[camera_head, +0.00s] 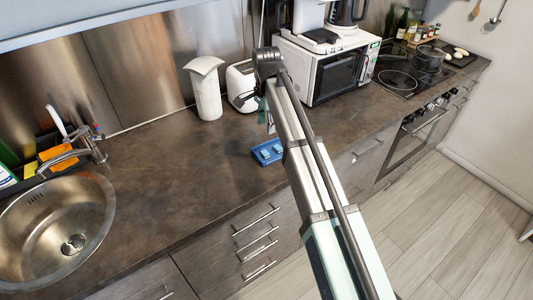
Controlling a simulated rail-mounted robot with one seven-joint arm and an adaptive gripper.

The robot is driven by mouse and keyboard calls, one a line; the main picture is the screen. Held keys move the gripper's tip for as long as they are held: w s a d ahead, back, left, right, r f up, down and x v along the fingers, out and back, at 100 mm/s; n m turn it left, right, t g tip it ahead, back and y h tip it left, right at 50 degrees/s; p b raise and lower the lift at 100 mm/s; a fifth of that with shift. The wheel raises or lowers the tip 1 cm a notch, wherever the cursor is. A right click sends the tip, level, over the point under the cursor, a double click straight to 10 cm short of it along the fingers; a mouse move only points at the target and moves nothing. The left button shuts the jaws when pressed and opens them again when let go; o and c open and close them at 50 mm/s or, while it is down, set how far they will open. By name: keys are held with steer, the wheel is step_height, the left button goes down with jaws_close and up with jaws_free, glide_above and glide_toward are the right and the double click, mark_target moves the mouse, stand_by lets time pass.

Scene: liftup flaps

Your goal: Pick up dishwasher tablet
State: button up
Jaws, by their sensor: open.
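A small blue tray (256,160) sits on the dark countertop near its front edge, just left of my arm. Light blue blocks, which look like dishwasher tablets (266,153), lie in it; they are too small to make out in detail. My gripper (270,128) hangs down from the end of my arm, above and slightly behind the tray in the picture. It is open, with nothing seen between its fingers. My arm hides part of the gripper and the area right of the tray.
A white toaster (240,84), a white jug (206,90) and a white microwave (318,70) stand along the back wall. A steel sink (50,225) is at the left, a black hob (398,78) at the right. The counter between sink and tray is clear.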

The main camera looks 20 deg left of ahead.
steer(key=p, duration=0.2)
glide_above(266, 152)
step_height(266, 152, down, 8)
steer(key=shift+s+d+r, duration=0.1)
steer(key=shift+s+d, duration=0.05)
steer(key=shift+f+p, duration=1)
steer(key=shift+f, duration=1.6)
steer(key=c, duration=0.6)
